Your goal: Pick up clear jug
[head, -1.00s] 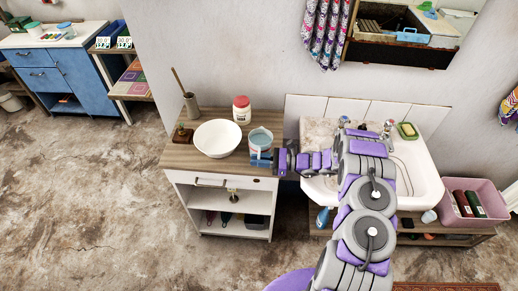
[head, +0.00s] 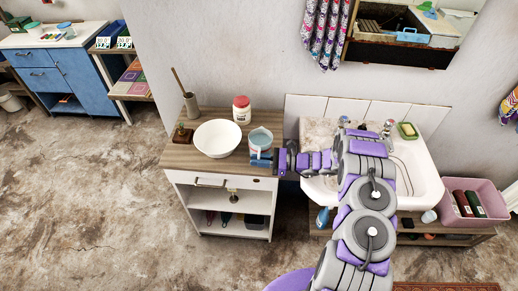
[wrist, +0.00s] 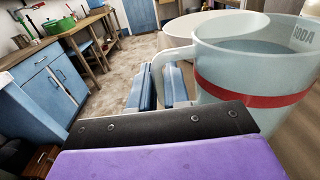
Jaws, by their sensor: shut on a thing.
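The clear jug (head: 261,139) is a pale, see-through vessel at the right end of the wooden cabinet top, beside the white bowl. In the wrist view the jug (wrist: 250,62) is large and close at the right, with a red band and dark lettering. Its handle faces my gripper. My gripper (head: 262,158) is at the jug's near side, and its blue fingers (wrist: 162,86) are shut on the handle. The jug looks about upright. Its base is hidden, so I cannot tell whether it touches the top.
The white bowl (head: 217,138) is close on the jug's left. A red-lidded jar (head: 241,109) stands behind. A brush holder (head: 191,105) and a small brown item (head: 183,134) are farther left. The sink (head: 415,175) lies right, under my arm.

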